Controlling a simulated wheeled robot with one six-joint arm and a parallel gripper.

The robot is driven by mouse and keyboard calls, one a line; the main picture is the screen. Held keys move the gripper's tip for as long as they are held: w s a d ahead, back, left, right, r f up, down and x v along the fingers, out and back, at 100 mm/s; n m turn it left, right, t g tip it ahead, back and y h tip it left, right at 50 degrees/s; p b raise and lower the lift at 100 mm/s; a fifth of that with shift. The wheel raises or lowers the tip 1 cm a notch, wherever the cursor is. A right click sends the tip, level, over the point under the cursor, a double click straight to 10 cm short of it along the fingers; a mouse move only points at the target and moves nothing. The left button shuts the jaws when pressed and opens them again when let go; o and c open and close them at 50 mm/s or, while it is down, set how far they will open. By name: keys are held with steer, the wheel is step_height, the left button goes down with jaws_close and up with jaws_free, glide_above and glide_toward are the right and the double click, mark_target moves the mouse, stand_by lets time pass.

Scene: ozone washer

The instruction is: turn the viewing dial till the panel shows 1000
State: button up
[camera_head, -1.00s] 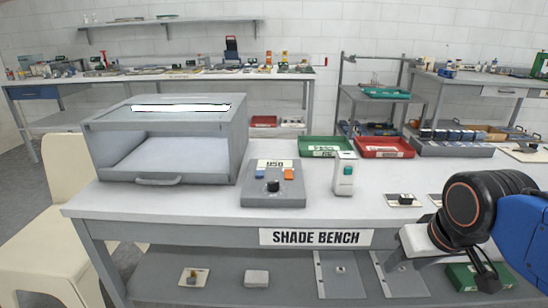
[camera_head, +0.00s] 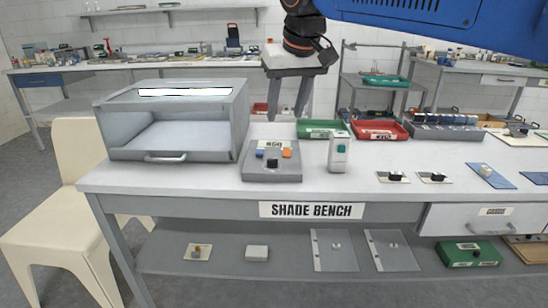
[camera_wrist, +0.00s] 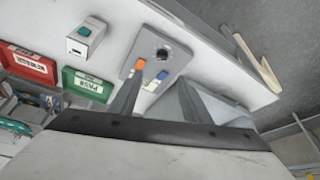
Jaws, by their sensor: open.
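The viewing dial is a black knob (camera_head: 272,163) on a grey control box (camera_head: 256,174) on the bench; it also shows in the wrist view (camera_wrist: 162,54). A blue button (camera_head: 259,153) and an orange button (camera_head: 287,152) sit behind it. The panel label (camera_head: 271,144) at the box's back is too small to read surely now. My gripper (camera_head: 286,118) is open and empty, pointing down above and behind the box. In the wrist view its fingers partly cover the box's label end.
A grey viewing booth (camera_head: 178,118) stands left of the box. A white device with a green button (camera_head: 338,152) stands close on the right. Green (camera_head: 320,129) and red (camera_head: 378,131) trays lie behind. The bench front (camera_head: 200,177) is clear.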

glide_toward(272, 159)
steer(key=x, duration=0.8)
steer(key=shift+c, duration=0.6)
steer(key=c, duration=0.9)
